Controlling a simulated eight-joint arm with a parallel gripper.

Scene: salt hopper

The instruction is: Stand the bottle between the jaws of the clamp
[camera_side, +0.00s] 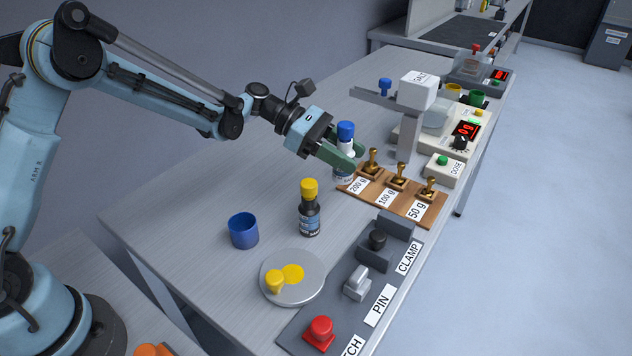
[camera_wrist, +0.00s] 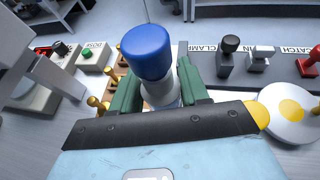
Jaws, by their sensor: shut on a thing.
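A bottle with a blue cap (camera_side: 346,130) and a white neck is upright between the green fingers of my gripper (camera_side: 349,158), which is shut on it. The fingers hide part of the bottle; I cannot tell whether its base touches the table. In the wrist view the blue cap (camera_wrist: 148,52) stands between the two fingers (camera_wrist: 160,92). The clamp (camera_side: 397,224), with grey jaws and a black knob (camera_side: 377,239), is on the dark panel at the front right, apart from the bottle.
A wooden board (camera_side: 408,203) with several brass weights is right beside the held bottle. A blue cup (camera_side: 243,231) and a round plate (camera_side: 311,284) with yellow pieces stand nearer. The panel also carries a grey pin lever (camera_side: 357,283) and a red knob (camera_side: 320,331). The hopper (camera_side: 411,120) stands behind.

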